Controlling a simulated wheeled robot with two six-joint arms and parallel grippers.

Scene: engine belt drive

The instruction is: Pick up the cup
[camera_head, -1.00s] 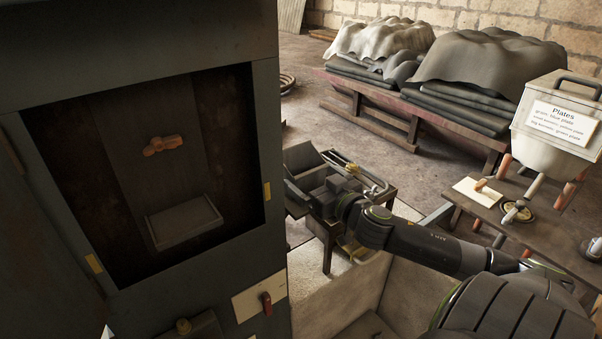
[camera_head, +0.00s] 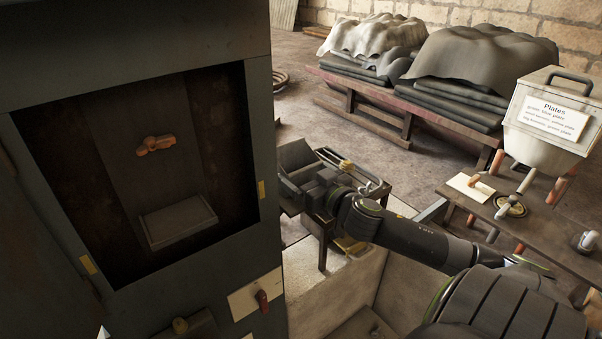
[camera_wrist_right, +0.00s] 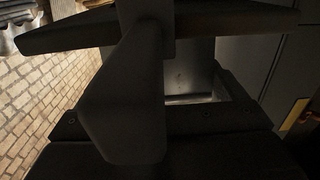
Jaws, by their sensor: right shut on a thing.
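My right gripper (camera_head: 296,192) is at the left end of my dark right arm, beside the cabinet's right edge. It is shut on a dark piece, mostly hidden by the hand. In the right wrist view a dark block (camera_wrist_right: 125,95) stands upright at the jaws, and a grey open, box-like form (camera_wrist_right: 190,78) shows behind it. A grey box-like thing (camera_head: 296,155) also shows just above the gripper in the head view. I cannot tell for sure which of these is the cup. My left gripper is not in view.
A dark cabinet (camera_head: 262,130) with an open recess fills the left; inside are a tray (camera_head: 180,222) and an orange handle (camera_head: 156,144). A small tool table (camera_head: 322,250) stands behind my gripper.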

